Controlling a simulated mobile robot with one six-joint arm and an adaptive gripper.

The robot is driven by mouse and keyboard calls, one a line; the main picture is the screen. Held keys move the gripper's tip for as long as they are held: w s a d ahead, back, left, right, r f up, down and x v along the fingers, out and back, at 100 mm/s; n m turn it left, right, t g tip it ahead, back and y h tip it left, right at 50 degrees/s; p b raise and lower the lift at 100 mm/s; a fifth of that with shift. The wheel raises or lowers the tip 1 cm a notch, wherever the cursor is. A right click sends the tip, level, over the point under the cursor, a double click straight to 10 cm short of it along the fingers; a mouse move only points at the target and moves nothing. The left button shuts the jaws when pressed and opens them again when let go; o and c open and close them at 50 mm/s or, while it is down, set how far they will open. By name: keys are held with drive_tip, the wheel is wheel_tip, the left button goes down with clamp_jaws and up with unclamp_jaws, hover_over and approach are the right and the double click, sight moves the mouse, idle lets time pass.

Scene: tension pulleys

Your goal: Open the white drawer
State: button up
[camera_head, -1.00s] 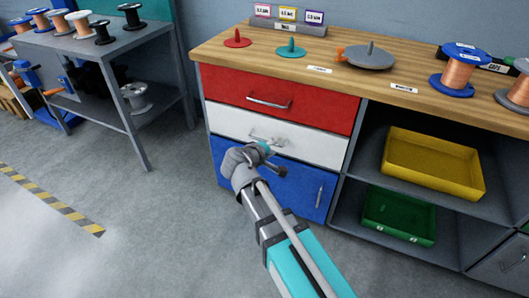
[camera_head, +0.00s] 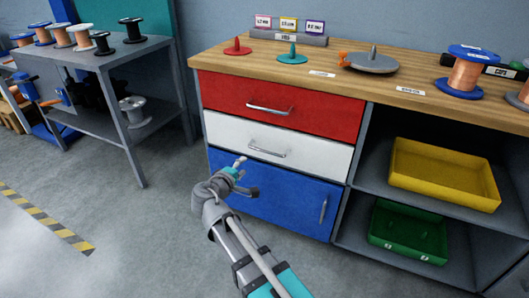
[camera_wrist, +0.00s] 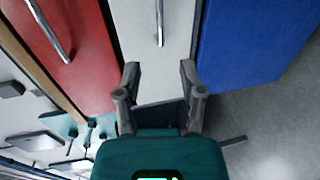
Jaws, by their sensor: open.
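The white drawer (camera_head: 276,146) is the middle front of the workbench cabinet, between the red drawer and the blue door, and looks shut. Its silver bar handle (camera_head: 267,152) is on its front. In the wrist view the white front (camera_wrist: 176,45) runs up the middle, with its handle (camera_wrist: 160,22) near the top edge. My gripper (camera_head: 240,165) is in front of the cabinet, lower left of the handle and apart from it. In the wrist view my gripper (camera_wrist: 160,75) has its two fingers spread, with nothing between them.
The red drawer (camera_head: 310,115) is above and the blue door (camera_head: 275,195) below. Shelves with a yellow bin (camera_head: 445,172) and a green bin (camera_head: 408,235) are at right. A grey spool table (camera_head: 120,55) stands at left. The floor in front is clear.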

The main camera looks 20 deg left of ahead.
sight(260, 150)
drive_tip(key=shift+w, duration=0.1)
drive_tip(key=b+x, duration=0.3)
drive_tip(key=x, duration=1)
drive_tip(key=shift+w+d+f, duration=0.1)
drive_tip(key=shift+w+d, duration=0.05)
drive_tip(key=shift+w, duration=0.15)
clamp_jaws()
